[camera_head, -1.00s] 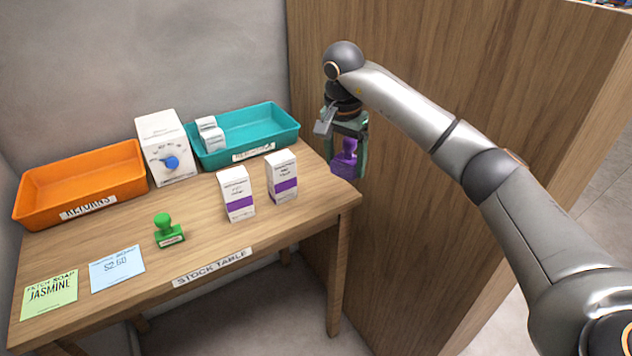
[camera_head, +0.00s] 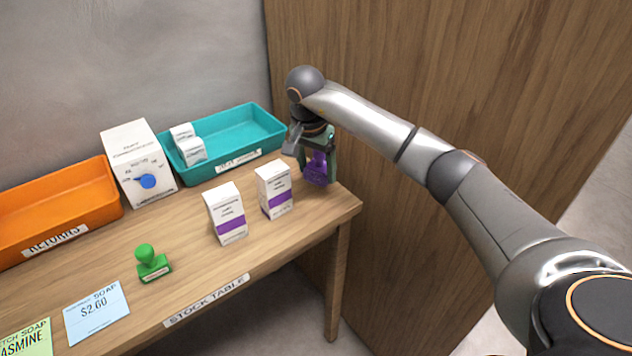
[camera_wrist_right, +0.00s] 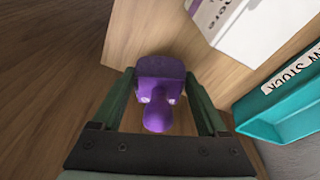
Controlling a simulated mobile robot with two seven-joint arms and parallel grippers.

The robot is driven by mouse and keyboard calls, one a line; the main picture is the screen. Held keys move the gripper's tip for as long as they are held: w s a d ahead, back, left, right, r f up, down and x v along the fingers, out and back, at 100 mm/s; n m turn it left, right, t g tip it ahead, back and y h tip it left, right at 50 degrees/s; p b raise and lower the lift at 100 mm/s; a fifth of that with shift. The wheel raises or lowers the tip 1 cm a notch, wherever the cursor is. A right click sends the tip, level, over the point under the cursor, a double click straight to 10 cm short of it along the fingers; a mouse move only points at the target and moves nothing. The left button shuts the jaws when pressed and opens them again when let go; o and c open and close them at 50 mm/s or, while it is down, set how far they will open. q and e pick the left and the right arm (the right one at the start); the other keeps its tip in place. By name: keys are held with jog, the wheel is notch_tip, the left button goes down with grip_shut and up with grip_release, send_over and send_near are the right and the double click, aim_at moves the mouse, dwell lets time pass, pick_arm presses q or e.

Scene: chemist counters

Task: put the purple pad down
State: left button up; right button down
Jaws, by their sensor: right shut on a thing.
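The purple pad (camera_head: 317,170) is a stamp with a knob handle and a block-shaped base. My right gripper (camera_head: 318,150) is shut on it, at the right end of the stock table (camera_head: 190,262). In the right wrist view the purple pad (camera_wrist_right: 160,80) sits between the two fingers of my right gripper (camera_wrist_right: 160,105), its base toward the table top. Whether the base touches the wood cannot be told. My left gripper is not in view.
Two white boxes with purple bands (camera_head: 226,212) (camera_head: 274,190) stand left of the pad. A green stamp (camera_head: 152,263), cards, a dial box (camera_head: 138,165), an orange tray (camera_head: 60,205) and a teal tray (camera_head: 268,122) share the table. A wooden panel (camera_head: 430,70) rises at right.

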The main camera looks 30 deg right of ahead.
aim_at(316, 180)
jog(key=shift+f, duration=2)
jog(key=shift+f, duration=0.1)
grip_release()
jog(key=shift+r, duration=0.3)
notch_tip(316, 180, up, 11)
jog(key=s+a, duration=0.1)
jog(key=a, duration=0.1)
jog(key=shift+r, duration=0.2)
